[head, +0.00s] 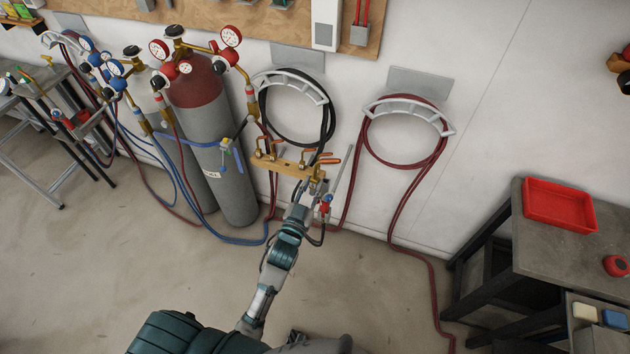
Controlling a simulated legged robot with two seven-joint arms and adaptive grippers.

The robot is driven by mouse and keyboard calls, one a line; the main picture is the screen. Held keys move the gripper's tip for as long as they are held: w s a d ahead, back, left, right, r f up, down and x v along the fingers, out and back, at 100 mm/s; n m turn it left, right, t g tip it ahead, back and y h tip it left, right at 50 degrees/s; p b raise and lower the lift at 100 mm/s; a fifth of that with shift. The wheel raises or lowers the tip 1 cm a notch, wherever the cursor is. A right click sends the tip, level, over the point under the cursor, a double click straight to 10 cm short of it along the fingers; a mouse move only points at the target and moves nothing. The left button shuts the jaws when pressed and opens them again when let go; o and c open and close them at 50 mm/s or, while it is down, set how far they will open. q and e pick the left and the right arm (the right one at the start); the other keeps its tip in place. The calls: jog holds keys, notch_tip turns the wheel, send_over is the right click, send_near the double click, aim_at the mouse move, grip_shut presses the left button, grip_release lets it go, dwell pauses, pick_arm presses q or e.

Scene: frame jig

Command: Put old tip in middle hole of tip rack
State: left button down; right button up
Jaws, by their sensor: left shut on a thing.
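My left gripper (319,184) is in the middle of the head view, at the end of my arm that reaches up from the bottom. It is shut on a torch-like tool (326,203) with red and blue knobs. A thin grey rod slants up to the right beside it, and a dark hose hangs below. The fingers are small here, and the exact grip cannot be made out. I cannot make out an old tip or a tip rack with holes. My right gripper is not in view.
A brass manifold (284,166) with orange levers is just behind the gripper. Gas cylinders (222,130) with gauges and hoses stand to the left. Coiled hoses hang on the wall. A grey table (545,250) with a red tray (558,204) is at right. A bench (45,78) stands far left.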

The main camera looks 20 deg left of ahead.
pick_arm(q)
jog(key=shift+s+a, duration=0.25)
jog(key=shift+s, duration=0.75)
jog(key=shift+s+d+p, duration=0.2)
jog(key=shift+s+p, duration=0.3)
jog(key=shift+s, duration=0.4)
jog(key=shift+a, duration=0.1)
jog(key=shift+s+a+f+n+y, duration=0.15)
jog(key=shift+a+f+n+y, duration=0.25)
jog(key=shift+a+f, duration=0.5)
jog(key=shift+f, duration=0.2)
